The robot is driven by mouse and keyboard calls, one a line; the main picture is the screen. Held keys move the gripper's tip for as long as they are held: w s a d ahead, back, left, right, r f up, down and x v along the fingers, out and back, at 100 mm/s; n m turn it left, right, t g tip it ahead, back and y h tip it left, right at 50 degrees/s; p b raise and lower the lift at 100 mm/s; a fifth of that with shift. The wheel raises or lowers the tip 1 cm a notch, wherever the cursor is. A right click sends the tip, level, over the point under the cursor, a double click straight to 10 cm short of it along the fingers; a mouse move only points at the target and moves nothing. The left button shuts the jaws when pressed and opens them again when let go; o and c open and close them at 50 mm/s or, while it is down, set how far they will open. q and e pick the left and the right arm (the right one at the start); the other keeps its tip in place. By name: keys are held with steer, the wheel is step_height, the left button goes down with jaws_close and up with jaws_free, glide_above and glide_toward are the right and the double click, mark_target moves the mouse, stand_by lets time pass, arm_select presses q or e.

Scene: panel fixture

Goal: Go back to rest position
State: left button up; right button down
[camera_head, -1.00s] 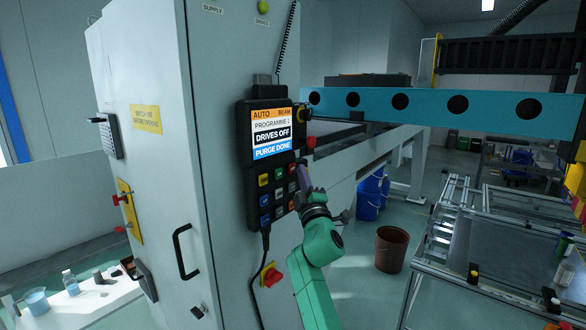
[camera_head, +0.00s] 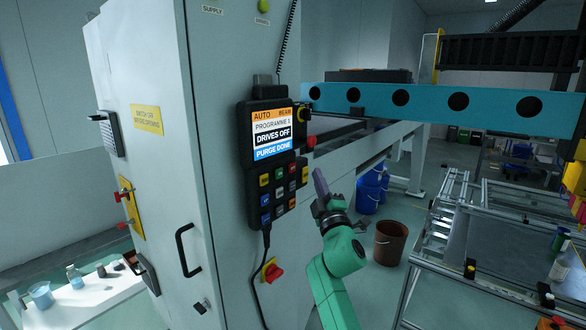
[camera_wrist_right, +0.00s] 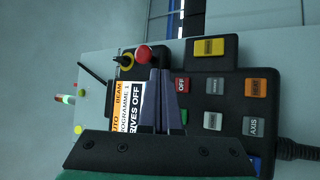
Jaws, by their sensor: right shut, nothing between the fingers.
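My right gripper (camera_head: 320,182) is shut and empty, on a green arm that comes up from the bottom in the head view. It stands just right of the black control pendant (camera_head: 273,160), apart from it in that view. The pendant hangs on the grey cabinet; its screen reads DRIVES OFF and PURGE DONE, above several coloured buttons. In the right wrist view the shut fingers (camera_wrist_right: 160,80) stand in front of the pendant (camera_wrist_right: 225,118), between its screen and its buttons. My left gripper is not in view.
The grey cabinet (camera_head: 225,190) with a black handle (camera_head: 187,250) stands left of the arm. A brown bucket (camera_head: 390,243) and blue buckets (camera_head: 367,192) are on the floor to the right. A metal frame table (camera_head: 480,275) stands at the right. Floor between is open.

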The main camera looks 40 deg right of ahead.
stand_by(0.4)
steer(key=w+a+f+m+g+y+b, duration=0.1)
steer(key=a+f+g+y, duration=0.25)
steer(key=f, duration=1.55)
steer(key=w+a+f+m+g+y+b, duration=0.15)
steer(key=f+g, duration=0.25)
steer(key=f, duration=1.6)
steer(key=s+a+f+m+g+y, duration=0.1)
steer(key=s+a+f+g, duration=0.2)
steer(key=s+f, duration=0.6)
steer(key=s+a+f+m+g+y, duration=0.1)
steer(key=s+a+f+g, duration=0.15)
steer(key=s+f, duration=0.6)
steer(key=s+a+f+m+g+y, duration=0.1)
steer(key=s+a+f+g, duration=0.15)
steer(key=s+f, duration=0.7)
steer(key=s+a+f+m+g, duration=0.1)
steer(key=s+a+f+g, duration=0.1)
steer(key=s+f, duration=0.4)
steer(key=s+a+f+g+y, duration=0.1)
steer(key=s+f, duration=0.5)
steer(key=s, duration=0.8)
steer(key=shift+a+f+m+g+b, duration=0.2)
steer(key=shift+a+m+g+b, duration=0.2)
steer(key=shift+a+g, duration=0.45)
steer(key=shift+d, duration=0.1)
